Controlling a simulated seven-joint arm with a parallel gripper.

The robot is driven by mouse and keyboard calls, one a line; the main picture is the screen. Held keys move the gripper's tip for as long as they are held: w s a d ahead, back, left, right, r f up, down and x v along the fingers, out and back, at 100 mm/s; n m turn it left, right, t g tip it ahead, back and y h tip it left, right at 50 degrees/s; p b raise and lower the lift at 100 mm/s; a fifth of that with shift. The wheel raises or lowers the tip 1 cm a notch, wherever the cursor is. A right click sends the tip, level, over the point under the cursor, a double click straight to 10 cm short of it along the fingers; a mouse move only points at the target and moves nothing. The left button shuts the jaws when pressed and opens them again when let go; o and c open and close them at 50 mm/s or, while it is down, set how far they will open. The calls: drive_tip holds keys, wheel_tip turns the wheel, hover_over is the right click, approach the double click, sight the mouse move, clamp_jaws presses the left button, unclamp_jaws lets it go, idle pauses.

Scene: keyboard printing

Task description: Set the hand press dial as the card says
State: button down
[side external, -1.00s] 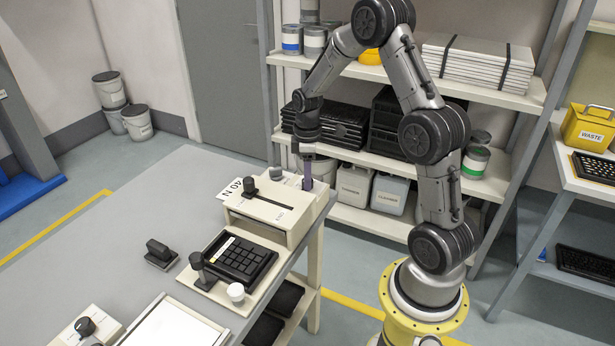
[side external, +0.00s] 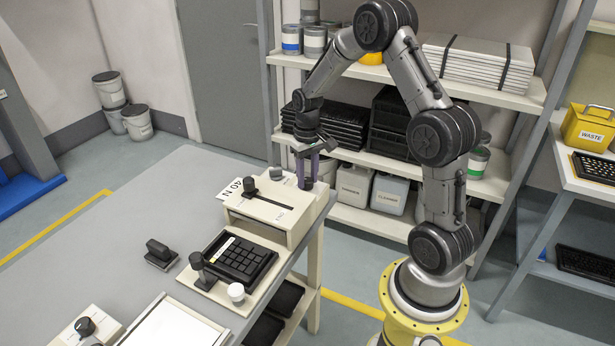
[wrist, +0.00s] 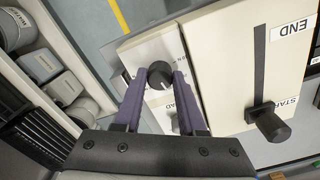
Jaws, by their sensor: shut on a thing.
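My gripper (side external: 307,183) points down at the far right end of the cream box (side external: 262,222). In the wrist view its purple fingers (wrist: 159,82) are shut on the dark round dial knob (wrist: 160,73). The knob stands beside the box's slotted top, and a partly covered label lies just below it; its full text and the dial setting cannot be read. The white card (side external: 232,189) lies on the table behind the box, left of my gripper, and reads "40 N". A black slide handle (wrist: 268,124) stands at the START end of the slot.
A keypad (side external: 240,257) sits in front of the box, with a black-handled post (side external: 197,262) and a white knob (side external: 236,291) beside it. A black stamp-like block (side external: 159,252) stands on the left. Shelves (side external: 350,150) rise behind my arm. The table's left part is clear.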

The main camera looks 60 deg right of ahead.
sight(308, 179)
drive_tip(key=m, duration=0.6)
drive_tip(key=shift+r+m, duration=0.1)
drive_tip(key=shift+m, duration=0.2)
drive_tip(key=m, duration=0.5)
drive_tip(key=shift+m, duration=0.3)
drive_tip(key=shift+c, duration=2.4)
unclamp_jaws()
wheel_tip(308, 179, up, 14)
